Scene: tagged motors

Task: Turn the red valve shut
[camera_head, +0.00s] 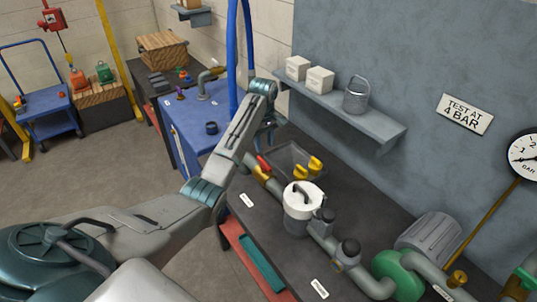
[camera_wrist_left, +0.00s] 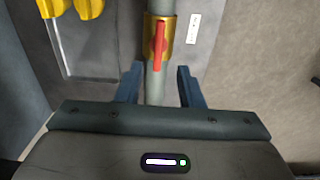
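The red valve handle (camera_head: 263,163) sits on a brass valve body (camera_head: 262,174) on a grey pipe, partly behind my left arm in the head view. In the left wrist view the red handle (camera_wrist_left: 159,40) lies roughly along the pipe, over the brass body (camera_wrist_left: 168,24). My left gripper (camera_wrist_left: 159,74) is open, its two dark fingers apart on either side of the pipe as seen from the wrist, below the handle in that picture. Nothing shows gripped. In the head view the left gripper (camera_head: 268,133) is partly hidden by its arm. My right gripper is not in view.
A grey bin (camera_head: 287,158) with yellow-handled things (camera_head: 314,165) stands beside the valve. A white-topped canister (camera_head: 300,208) and a green pump (camera_head: 398,276) are farther along the dark bench. A shelf (camera_head: 345,115) with white boxes and a metal can juts from the wall.

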